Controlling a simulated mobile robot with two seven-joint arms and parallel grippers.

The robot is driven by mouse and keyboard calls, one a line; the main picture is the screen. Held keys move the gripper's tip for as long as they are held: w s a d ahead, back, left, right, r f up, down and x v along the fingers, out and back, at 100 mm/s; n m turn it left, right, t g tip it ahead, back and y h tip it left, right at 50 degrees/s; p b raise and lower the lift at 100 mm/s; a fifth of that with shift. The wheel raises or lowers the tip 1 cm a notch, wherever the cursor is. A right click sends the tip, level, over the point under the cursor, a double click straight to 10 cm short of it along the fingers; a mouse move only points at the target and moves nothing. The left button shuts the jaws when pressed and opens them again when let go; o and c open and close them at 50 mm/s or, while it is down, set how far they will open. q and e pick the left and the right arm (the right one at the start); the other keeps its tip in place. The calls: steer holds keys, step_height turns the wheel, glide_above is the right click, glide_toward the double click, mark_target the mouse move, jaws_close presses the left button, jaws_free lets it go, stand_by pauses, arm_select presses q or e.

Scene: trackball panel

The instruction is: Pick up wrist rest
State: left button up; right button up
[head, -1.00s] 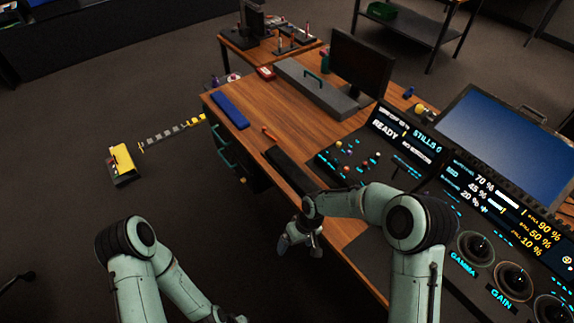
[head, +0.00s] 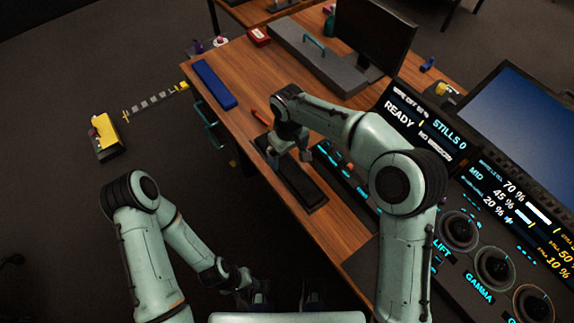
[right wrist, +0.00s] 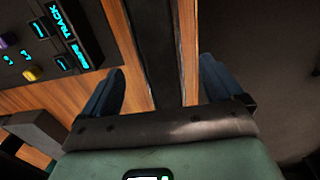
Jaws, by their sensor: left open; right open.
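The wrist rest, a long black pad (head: 304,187), lies on the wooden desk along its front edge. My right gripper (head: 290,158) is open above the pad's far part and hides some of it in the head view. In the right wrist view, the open fingers of my right gripper (right wrist: 162,66) are to either side of the dark strip of the wrist rest (right wrist: 155,35), and nothing is gripped. I cannot tell how far above it the fingertips are. My left gripper (head: 257,296) is open and empty, low in front of the desk.
The trackball panel (head: 462,232) and its READY screen (head: 412,118) stand right of the wrist rest. A blue bar (head: 214,84), an orange item (head: 261,117) and a grey case (head: 318,57) lie farther back on the desk. Bare wood (head: 325,228) shows nearer me.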

mark_target(288, 167)
steer(key=f, duration=0.8)
steer(key=shift+w+d, duration=0.1)
steer(key=shift+w, duration=0.2)
steer(key=c, duration=1.2)
steer(key=shift+c, duration=0.2)
steer(key=shift+r, duration=0.15)
